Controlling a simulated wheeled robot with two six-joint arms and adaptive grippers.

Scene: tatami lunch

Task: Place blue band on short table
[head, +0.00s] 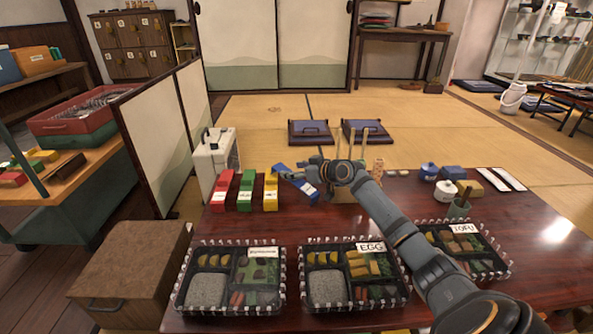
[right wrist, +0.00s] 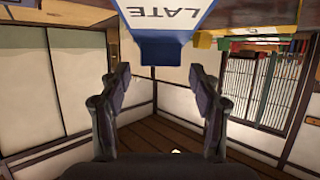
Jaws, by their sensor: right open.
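The blue band (head: 299,186) carries a white label and sits slanted on the dark red low table (head: 420,203), right of the other bands. In the right wrist view the blue band (right wrist: 160,50), lettered "LATE", shows at the top centre, just beyond and between the fingertips. My right gripper (head: 318,171) is beside the band's upper right side in the head view. Its fingers (right wrist: 160,76) are apart with nothing between them. The gripper partly hides the band in the head view. My left gripper is not in view.
Red (head: 222,189), green (head: 246,190) and yellow (head: 270,192) bands stand in a row to the left. Bento boxes labelled "EGG" (head: 311,305) and "TOFU" (head: 497,270) and another box (head: 183,300) line the front edge. Several small containers stand at right.

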